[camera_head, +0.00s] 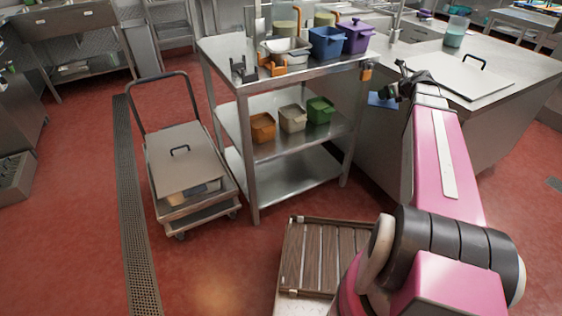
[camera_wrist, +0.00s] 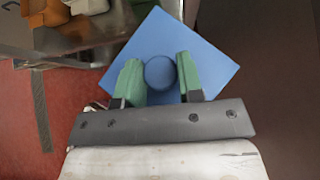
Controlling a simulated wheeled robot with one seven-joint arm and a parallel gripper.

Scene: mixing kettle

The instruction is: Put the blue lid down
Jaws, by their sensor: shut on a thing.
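The blue lid (camera_wrist: 203,50) is a flat square plate with a round blue knob. In the wrist view the green fingers of my gripper (camera_wrist: 160,75) are shut on the knob, one on each side. The lid is turned at an angle in the picture, and its lower part is hidden by my fingers. In the head view a part of the blue lid (camera_head: 378,101) shows beside the right end of the steel shelf unit, in front of the counter side. There my gripper (camera_head: 392,91) is small and partly hidden by my wrist.
A steel shelf unit (camera_head: 240,140) holds a blue bin (camera_head: 326,46) and a purple bin (camera_head: 357,36) on top, with brown, beige and green bins below. A counter (camera_head: 520,66) with a large flat lid (camera_head: 459,75) stands right. A trolley (camera_head: 190,165) stands left.

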